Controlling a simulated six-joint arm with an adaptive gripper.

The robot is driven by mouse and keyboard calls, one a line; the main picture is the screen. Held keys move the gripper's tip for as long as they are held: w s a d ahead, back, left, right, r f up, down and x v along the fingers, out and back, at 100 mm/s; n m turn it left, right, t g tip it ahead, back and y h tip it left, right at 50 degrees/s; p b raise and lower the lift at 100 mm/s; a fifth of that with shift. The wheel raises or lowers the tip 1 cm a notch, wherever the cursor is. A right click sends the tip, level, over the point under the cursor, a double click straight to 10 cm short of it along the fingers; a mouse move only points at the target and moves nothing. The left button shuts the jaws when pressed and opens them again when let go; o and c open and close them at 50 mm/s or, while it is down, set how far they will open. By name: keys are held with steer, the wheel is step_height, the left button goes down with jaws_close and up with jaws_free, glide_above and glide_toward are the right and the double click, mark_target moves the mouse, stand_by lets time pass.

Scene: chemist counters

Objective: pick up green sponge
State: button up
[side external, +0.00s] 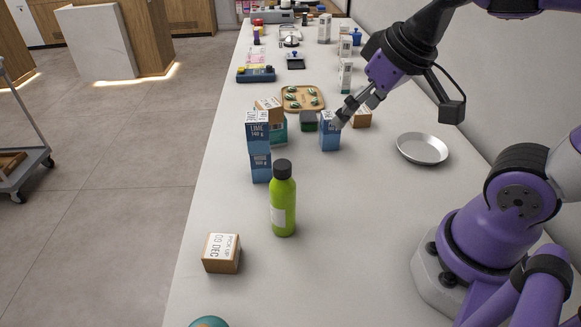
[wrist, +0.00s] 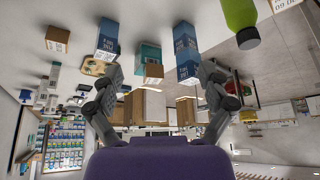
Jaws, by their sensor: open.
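A small dark green block (side external: 308,121), likely the green sponge, sits on the counter between a teal box and a blue box in the side view. My gripper (side external: 345,111) is up and to the right of it, apart from it. In the picture, my fingertips overlap the top of the blue box (side external: 330,138); whether they touch it I cannot tell. In the wrist view my gripper (wrist: 160,75) has its fingers spread with nothing held between them. I cannot make out the green block in the wrist view.
A teal box (side external: 279,131) and stacked blue boxes (side external: 259,146) stand left of the block. A wooden tray (side external: 316,106) lies behind it. A green bottle (side external: 283,205) stands in front. A metal plate (side external: 422,149) lies right. The near counter (side external: 350,260) is mostly clear.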

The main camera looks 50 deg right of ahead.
steer(key=w+d+m, duration=0.2)
steer(key=w+d, duration=0.1)
steer(key=w, duration=0.4)
steer(key=m+g+h, duration=0.2)
steer(key=m+h, duration=0.1)
steer(key=m, duration=0.3)
glide_toward(309, 117)
steer(key=x, duration=0.3)
steer(key=shift+w, duration=0.25)
steer(key=x, duration=0.6)
steer(key=shift+s+d, duration=0.1)
steer(key=c, duration=1)
